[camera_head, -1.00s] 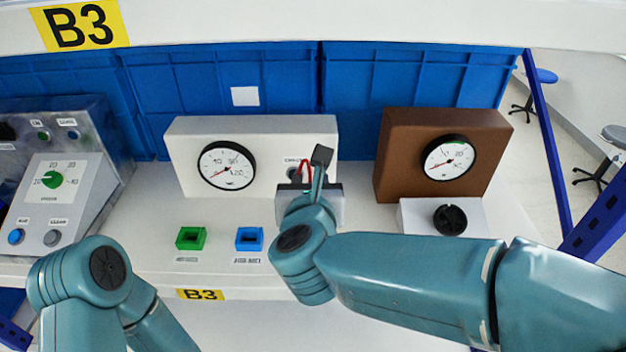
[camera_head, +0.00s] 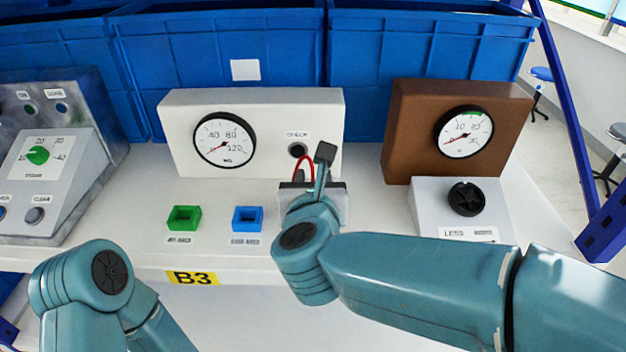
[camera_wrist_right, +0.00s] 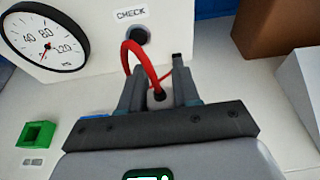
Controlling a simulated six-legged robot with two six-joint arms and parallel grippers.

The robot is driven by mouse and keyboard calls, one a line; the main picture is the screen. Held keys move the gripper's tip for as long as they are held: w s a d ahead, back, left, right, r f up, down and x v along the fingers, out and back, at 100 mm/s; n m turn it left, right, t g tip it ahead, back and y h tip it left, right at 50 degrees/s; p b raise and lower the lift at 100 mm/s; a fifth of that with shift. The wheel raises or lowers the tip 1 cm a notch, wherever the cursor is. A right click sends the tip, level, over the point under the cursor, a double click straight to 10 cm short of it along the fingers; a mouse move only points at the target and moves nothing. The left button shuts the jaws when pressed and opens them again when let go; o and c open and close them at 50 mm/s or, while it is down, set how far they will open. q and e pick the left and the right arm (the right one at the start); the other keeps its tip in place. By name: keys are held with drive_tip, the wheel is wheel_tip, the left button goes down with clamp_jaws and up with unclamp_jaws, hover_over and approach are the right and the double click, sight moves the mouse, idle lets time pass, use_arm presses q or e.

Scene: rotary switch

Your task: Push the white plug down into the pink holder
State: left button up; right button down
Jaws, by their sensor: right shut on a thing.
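My right gripper (camera_wrist_right: 158,78) is shut on a small white plug (camera_wrist_right: 158,99), which has a red cable looping up from it. In the head view, my right wrist (camera_head: 310,205) hides most of the plug, and the red cable (camera_head: 303,165) shows above the hand. The gripper is in front of the white gauge box (camera_head: 185,165), below and beside its CHECK socket (camera_head: 298,150). No pink holder shows; what lies beneath the gripper is hidden. My left arm is at the lower left, with its gripper out of sight.
A green holder (camera_head: 184,217) and a blue holder (camera_head: 247,219) stand on the white bench to the left. A brown gauge box (camera_head: 400,130) and a black knob (camera_head: 467,198) are on the right. A grey control panel (camera_head: 70,150) is at far left. Blue crates (camera_head: 220,50) line the back.

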drive_tip(key=shift+b, duration=0.8)
idle(1.6)
drive_tip(key=shift+f, duration=0.15)
drive_tip(key=shift+f+b, duration=0.25)
drive_tip(key=shift+b, duration=0.3)
drive_tip(key=shift+f+b, duration=1.25)
drive_tip(key=shift+b, duration=0.2)
drive_tip(key=c, duration=0.7)
unclamp_jaws()
drive_tip(key=shift+c, duration=0.2)
